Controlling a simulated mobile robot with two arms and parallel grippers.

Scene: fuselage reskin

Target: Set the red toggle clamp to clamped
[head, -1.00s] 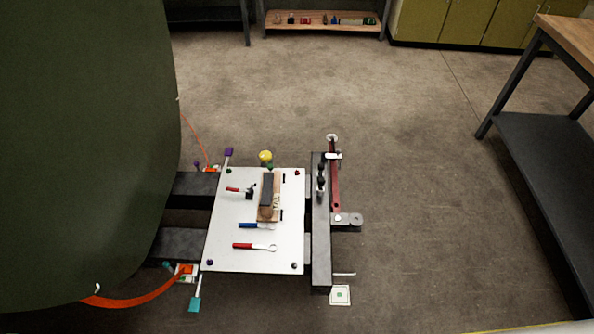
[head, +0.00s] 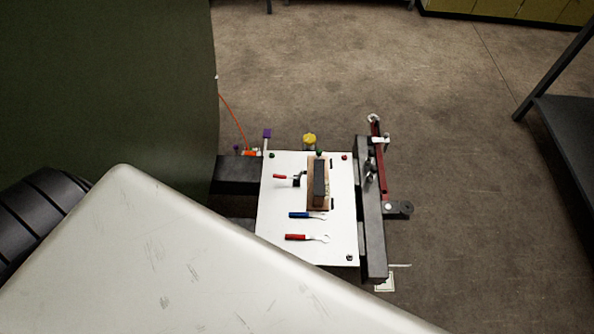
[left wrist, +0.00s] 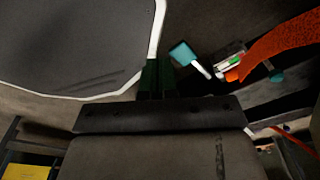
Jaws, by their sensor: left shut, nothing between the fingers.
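A small red-handled clamp with a black body (head: 283,177) lies at the left of the dark block on the white board. It looks like the red toggle clamp; its handle points left and lies low, but whether it is clamped is too small to tell. A separate red-handled tool (head: 305,237) lies lower on the board. In the left wrist view my left gripper (left wrist: 158,75) is shut and empty, its dark green fingers together beside a pale-edged grey surface. A teal paddle (left wrist: 183,53) is just to their right. The red clamp is not visible there. My right gripper is out of view.
The white board (head: 275,222) sits on dark beams beside a big green curved body (head: 105,80). A dark rail with a red bar (head: 381,170) stands at its right. An orange hose (left wrist: 275,45) runs near the teal paddle. Open floor lies to the right.

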